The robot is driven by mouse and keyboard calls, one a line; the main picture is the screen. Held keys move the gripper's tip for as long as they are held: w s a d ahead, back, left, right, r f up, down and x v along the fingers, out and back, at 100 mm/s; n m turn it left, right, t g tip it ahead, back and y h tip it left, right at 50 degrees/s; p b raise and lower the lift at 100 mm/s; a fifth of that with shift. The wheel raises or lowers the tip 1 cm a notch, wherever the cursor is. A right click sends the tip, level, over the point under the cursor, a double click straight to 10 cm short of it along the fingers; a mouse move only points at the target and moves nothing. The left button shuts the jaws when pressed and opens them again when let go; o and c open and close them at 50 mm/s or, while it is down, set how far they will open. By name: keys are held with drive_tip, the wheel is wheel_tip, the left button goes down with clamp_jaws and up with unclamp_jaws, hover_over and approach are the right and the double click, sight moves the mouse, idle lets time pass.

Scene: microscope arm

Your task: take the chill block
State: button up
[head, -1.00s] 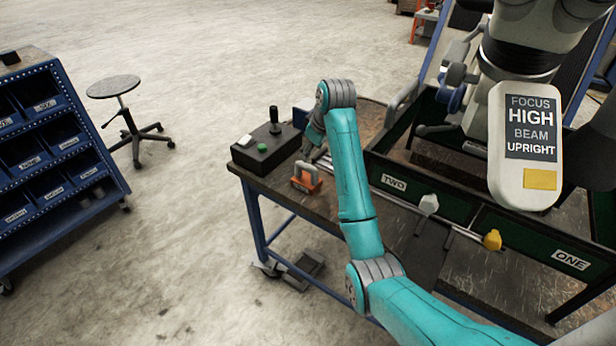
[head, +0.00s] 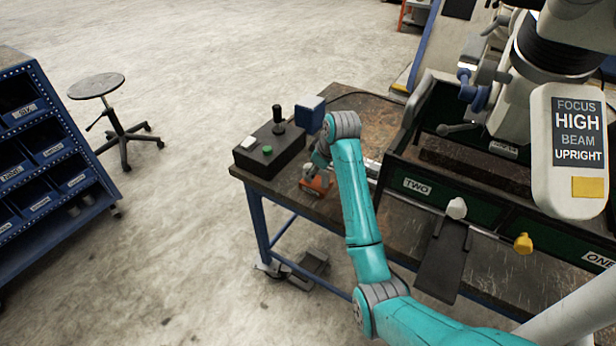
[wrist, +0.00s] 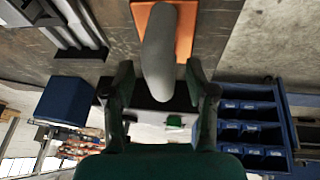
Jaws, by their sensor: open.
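The likely chill block is an orange block (head: 316,184) with a grey arched handle, on the near left part of the workbench, partly hidden by my gripper. In the wrist view the orange base (wrist: 148,14) is at the top, and the grey handle (wrist: 160,55) reaches down between my fingers. My gripper (head: 319,166) is at the block in the head view. In the wrist view my gripper (wrist: 160,80) is open, one finger on each side of the handle, with gaps visible. I cannot tell whether anything touches.
A black control box (head: 268,150) with a joystick and a green button stands just left of the block. A blue cube (head: 311,114) is behind it. Green trays labelled TWO (head: 417,187) and ONE, and the microscope (head: 545,60), stand to the right.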

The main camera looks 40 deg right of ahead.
drive_tip(key=shift+f, duration=0.1)
clamp_jaws()
drive_tip(key=shift+w+r, duration=0.1)
drive_tip(key=shift+r, duration=0.1)
